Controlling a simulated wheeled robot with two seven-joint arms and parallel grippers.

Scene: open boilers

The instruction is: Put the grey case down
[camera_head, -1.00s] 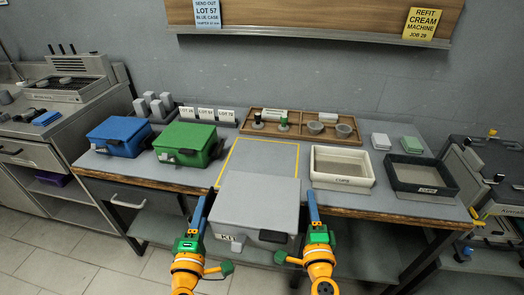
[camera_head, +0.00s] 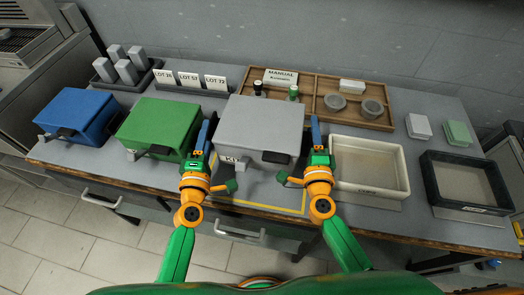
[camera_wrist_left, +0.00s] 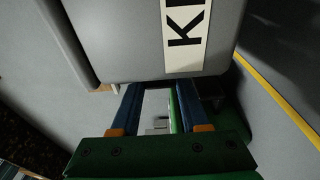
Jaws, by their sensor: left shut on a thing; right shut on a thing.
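The grey case (camera_head: 260,128) with a "KIT" label is between my two grippers, lid closed. It covers the back of a yellow-outlined area (camera_head: 257,207) on the table, whose front line shows nearer me. Whether it touches the table cannot be told. My left gripper (camera_head: 203,140) is shut on the case's left side. My right gripper (camera_head: 316,138) is shut on its right side. In the left wrist view, the case (camera_wrist_left: 145,45) fills the upper middle, beyond the fingers (camera_wrist_left: 157,105); the exact grip is partly hidden.
A green case (camera_head: 158,125) stands close left, with a blue case (camera_head: 77,115) beyond. A cream bin (camera_head: 369,191) is close right, then a dark bin (camera_head: 466,208). Behind is a wooden tray (camera_head: 318,88) with small parts, beside lot cards (camera_head: 190,80).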

